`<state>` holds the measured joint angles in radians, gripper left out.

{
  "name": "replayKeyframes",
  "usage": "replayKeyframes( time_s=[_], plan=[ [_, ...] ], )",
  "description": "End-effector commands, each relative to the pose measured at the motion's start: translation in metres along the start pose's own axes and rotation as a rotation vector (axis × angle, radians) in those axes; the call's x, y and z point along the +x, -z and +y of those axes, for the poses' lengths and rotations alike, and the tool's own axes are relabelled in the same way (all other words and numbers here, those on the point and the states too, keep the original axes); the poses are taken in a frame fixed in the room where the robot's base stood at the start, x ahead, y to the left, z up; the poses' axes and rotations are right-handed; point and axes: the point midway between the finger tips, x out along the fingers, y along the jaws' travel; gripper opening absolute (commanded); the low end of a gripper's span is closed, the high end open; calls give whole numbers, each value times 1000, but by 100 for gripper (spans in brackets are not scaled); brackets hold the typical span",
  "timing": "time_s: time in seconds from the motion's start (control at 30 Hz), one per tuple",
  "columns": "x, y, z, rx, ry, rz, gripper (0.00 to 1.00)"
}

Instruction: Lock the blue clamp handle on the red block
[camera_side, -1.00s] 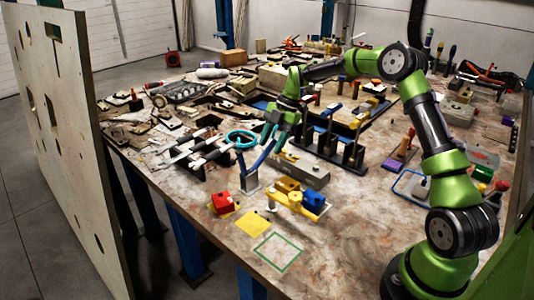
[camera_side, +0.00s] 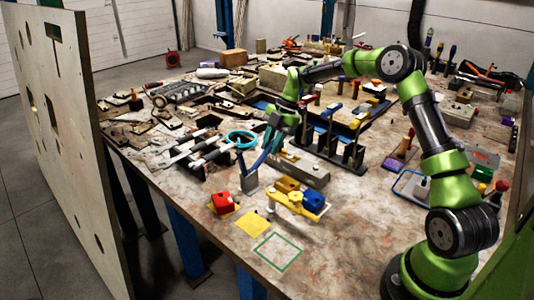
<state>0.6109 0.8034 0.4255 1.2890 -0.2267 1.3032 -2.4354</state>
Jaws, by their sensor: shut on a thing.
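The red block (camera_side: 222,203) sits on a yellow patch near the front left edge of the table. Just behind and right of it stands a clamp with a grey base (camera_side: 250,184). Its blue handle (camera_side: 260,162) slants up and right from this base, and another blue strip (camera_side: 241,163) rises on the left. My gripper (camera_side: 270,146) is at the upper end of the handle, shut on it. The fingers are small and dark here, so their exact contact is hard to see. The handle is raised, not lying over the red block.
A yellow fixture (camera_side: 296,204) with a blue block (camera_side: 313,202) stands right of the clamp. A grey metal bar (camera_side: 305,168) lies behind it. A teal ring (camera_side: 241,138) and rods are to the left. A yellow square (camera_side: 252,223) and a green outline (camera_side: 278,252) lie in front.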

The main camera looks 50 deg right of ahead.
Motion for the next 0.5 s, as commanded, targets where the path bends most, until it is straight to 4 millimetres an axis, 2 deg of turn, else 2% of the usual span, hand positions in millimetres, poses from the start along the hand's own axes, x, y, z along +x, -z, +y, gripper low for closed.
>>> replayKeyframes(
  time_s=[0.27,0.5],
  plan=[
    [-4,8,2,-13,11,-72,0],
    [-10,25,6,-37,37,-241,0]
  ],
)
